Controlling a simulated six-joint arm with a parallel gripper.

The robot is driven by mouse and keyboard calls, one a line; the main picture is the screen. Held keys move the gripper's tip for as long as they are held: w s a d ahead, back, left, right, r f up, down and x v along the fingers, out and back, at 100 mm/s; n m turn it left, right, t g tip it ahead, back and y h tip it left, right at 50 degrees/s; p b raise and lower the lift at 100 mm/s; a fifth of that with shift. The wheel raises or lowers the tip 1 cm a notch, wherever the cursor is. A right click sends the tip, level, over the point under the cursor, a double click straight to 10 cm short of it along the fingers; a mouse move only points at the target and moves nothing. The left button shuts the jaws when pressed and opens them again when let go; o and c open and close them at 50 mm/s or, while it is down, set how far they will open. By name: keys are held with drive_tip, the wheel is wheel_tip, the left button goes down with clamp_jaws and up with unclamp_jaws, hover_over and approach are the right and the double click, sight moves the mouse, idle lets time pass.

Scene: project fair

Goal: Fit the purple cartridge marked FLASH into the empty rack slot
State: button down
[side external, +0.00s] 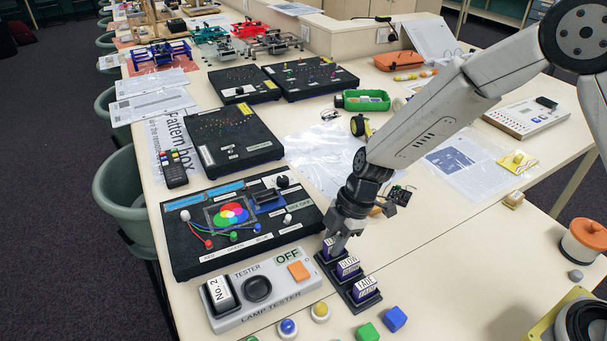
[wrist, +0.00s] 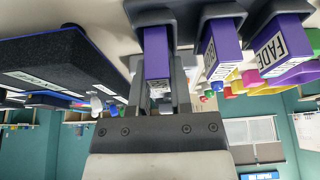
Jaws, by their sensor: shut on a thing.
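The black rack (side external: 372,303) stands right of the lamp tester. Two purple cartridges with white labels stand in its nearer slots: the nearest is marked FADE (wrist: 280,48), and the middle one (wrist: 221,50) has a label I cannot read surely. My gripper (side external: 338,240) is shut on a third purple cartridge (wrist: 157,52) at the far slot. It is upright, in line with the other two, and its lower end appears inside the slot. How deep it sits is unclear. Its label is partly hidden by my fingers and unreadable, so I cannot confirm FLASH.
The lamp tester (side external: 262,310), with a block marked No. 2 (side external: 219,292), stands left of the rack. A black panel with coloured lights (side external: 190,245) lies behind it. Coloured knobs and blocks, such as a blue one (side external: 393,319), lie in front.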

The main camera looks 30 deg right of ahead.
drive_tip(key=shift+f, duration=0.3)
drive_tip(key=shift+c, duration=0.3)
unclamp_jaws()
idle(0.4)
drive_tip(key=shift+r, duration=3.5)
drive_tip(key=s+d+m+t+h, duration=0.1)
drive_tip(key=s+d+m+h, duration=0.1)
drive_tip(key=s+d+m, duration=0.3)
drive_tip(key=s+d+r+m+t+h, duration=0.1)
drive_tip(key=s+d+m, duration=0.5)
drive_tip(key=d+m, duration=0.7)
drive_tip(key=shift+s+d+t+h, duration=0.3)
drive_tip(key=shift+d+h, duration=0.4)
drive_tip(key=shift+d, duration=0.05)
